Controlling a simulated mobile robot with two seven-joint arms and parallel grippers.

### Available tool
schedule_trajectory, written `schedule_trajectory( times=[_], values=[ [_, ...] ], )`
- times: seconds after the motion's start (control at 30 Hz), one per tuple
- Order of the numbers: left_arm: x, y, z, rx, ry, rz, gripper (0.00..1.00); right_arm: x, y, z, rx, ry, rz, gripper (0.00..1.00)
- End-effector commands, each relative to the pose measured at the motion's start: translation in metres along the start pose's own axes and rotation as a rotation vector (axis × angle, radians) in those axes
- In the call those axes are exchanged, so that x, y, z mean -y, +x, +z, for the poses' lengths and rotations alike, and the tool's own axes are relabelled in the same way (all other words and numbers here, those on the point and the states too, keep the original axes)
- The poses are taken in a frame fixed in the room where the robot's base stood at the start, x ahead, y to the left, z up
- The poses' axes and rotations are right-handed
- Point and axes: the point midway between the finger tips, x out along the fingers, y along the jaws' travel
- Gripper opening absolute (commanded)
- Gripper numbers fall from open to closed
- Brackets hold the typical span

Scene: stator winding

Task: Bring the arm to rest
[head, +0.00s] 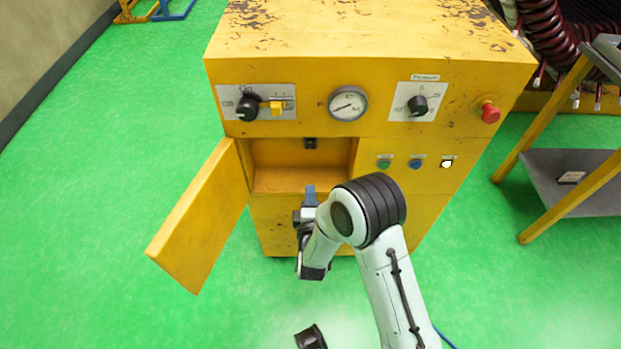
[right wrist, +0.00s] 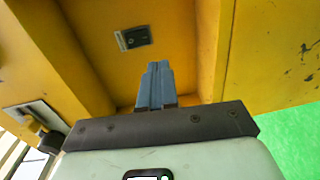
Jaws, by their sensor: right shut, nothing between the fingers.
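My right arm (head: 372,212) reaches up from the bottom of the head view. My right gripper (head: 309,193) is in front of the open compartment of the yellow cabinet (head: 290,222). In the right wrist view the gripper's blue-grey fingers (right wrist: 156,85) are together with nothing between them. They point toward the compartment, where a small dark fitting (right wrist: 134,38) sits on a yellow inner surface. The fitting also shows in the head view (head: 310,143). My left gripper does not show for certain.
The yellow door (head: 203,217) hangs open to the left of the compartment. A gauge (head: 348,103), knobs and a red button (head: 490,112) are on the cabinet front. A grey-shelved rack (head: 567,180) stands at the right.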

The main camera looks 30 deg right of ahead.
Motion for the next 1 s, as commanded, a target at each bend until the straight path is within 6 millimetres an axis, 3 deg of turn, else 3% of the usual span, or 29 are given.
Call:
schedule_trajectory(
  times=[0.2, 0.77, 0.87, 0.97, 1.0],
  values=[
    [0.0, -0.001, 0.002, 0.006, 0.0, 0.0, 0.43, 0.003, -0.012, 0.0, 0.0, -0.002, 0.0, 0.0],
    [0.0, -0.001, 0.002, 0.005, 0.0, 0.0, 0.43, 0.005, -0.012, 0.001, -0.001, 0.006, -0.007, 0.0],
    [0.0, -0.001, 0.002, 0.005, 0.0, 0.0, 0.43, 0.024, -0.014, 0.001, -0.018, 0.068, -0.071, 0.0],
    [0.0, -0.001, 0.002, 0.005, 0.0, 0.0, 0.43, 0.068, -0.023, 0.002, -0.039, 0.224, -0.227, 0.0],
    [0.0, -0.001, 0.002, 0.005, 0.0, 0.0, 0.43, 0.091, -0.03, 0.003, -0.038, 0.309, -0.315, 0.0]
  ],
)
